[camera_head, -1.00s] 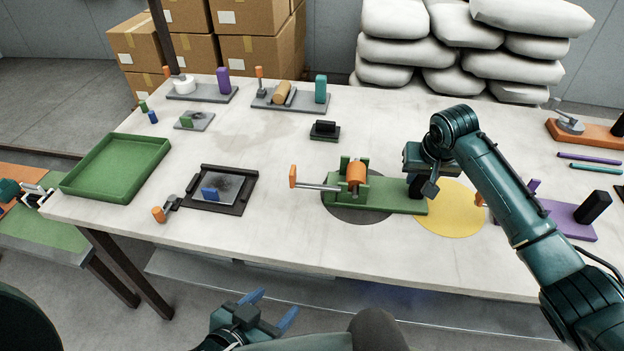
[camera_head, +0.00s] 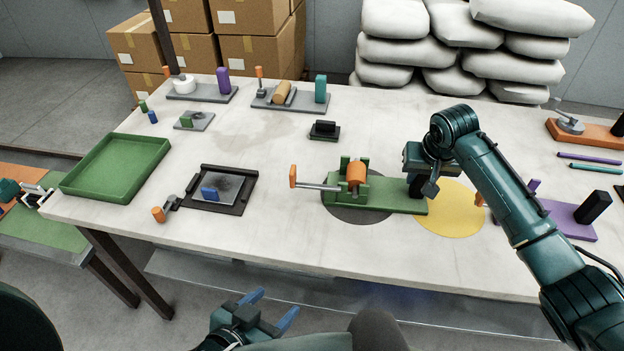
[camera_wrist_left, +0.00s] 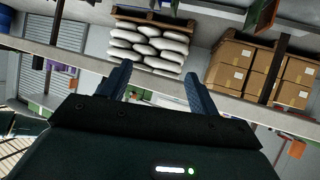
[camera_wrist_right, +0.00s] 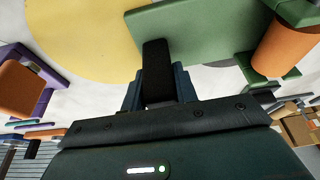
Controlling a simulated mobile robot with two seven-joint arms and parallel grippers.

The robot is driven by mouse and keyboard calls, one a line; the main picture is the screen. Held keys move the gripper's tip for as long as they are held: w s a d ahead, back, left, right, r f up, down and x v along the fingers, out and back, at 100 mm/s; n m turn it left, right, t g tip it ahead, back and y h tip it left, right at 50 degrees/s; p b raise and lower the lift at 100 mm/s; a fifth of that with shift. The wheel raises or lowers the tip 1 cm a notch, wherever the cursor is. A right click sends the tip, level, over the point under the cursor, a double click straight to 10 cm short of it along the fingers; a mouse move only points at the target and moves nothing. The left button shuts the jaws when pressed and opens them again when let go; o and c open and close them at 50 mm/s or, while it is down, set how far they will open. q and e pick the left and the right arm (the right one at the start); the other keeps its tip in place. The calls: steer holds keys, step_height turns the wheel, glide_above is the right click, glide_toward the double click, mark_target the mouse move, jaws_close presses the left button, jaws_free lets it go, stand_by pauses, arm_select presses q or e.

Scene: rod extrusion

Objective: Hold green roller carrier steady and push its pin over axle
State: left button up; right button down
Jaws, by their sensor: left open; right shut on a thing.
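The green roller carrier (camera_head: 395,197) stands on the table, its left part on a dark round mat (camera_head: 350,212) and its right end by a yellow round mat (camera_head: 455,222). An orange roller (camera_head: 356,173) sits between its green uprights. A grey rod with an orange handle (camera_head: 293,176) sticks out to the left. My right gripper (camera_head: 416,184) is shut on the carrier's black upright block (camera_wrist_right: 157,70) at the right end. My left gripper (camera_head: 268,308) is open and empty, below the table's front edge; its fingers show in the left wrist view (camera_wrist_left: 160,85). I cannot make out the pin clearly.
A green tray (camera_head: 118,168) and a black-framed plate (camera_head: 220,190) lie to the left. A purple fixture (camera_head: 568,220) stands right, behind my right arm.

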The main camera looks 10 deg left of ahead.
stand_by(0.4)
arm_select(q)
steer(key=shift+d, duration=0.1)
steer(key=shift+c, duration=1)
steer(key=w+d+r+g+h, duration=0.1)
steer(key=d, duration=0.1)
steer(key=d+r+g+h, duration=0.1)
steer(key=d, duration=0.2)
steer(key=w+d+r+n+g+h, duration=0.1)
steer(key=d+g+h, duration=0.1)
steer(key=shift+w+d+r, duration=0.2)
steer(key=shift+w+r, duration=0.15)
steer(key=shift+r, duration=0.05)
steer(key=c, duration=0.5)
steer(key=shift+n+g, duration=0.4)
steer(key=shift+n, duration=0.5)
steer(key=w+r, duration=0.2)
steer(key=w+a+r, duration=0.1)
steer(key=w+r, duration=0.4)
steer(key=r, duration=0.1)
steer(key=shift+w+a+r, duration=0.15)
steer(key=shift+a, duration=0.1)
steer(key=w+r, duration=0.1)
steer(key=r, duration=0.1)
step_height(320, 180, up, 8)
steer(key=n+g+y, duration=0.1)
steer(key=g+y, duration=0.5)
steer(key=y, duration=0.2)
glide_above(292, 169)
steer(key=shift+f, duration=4.55)
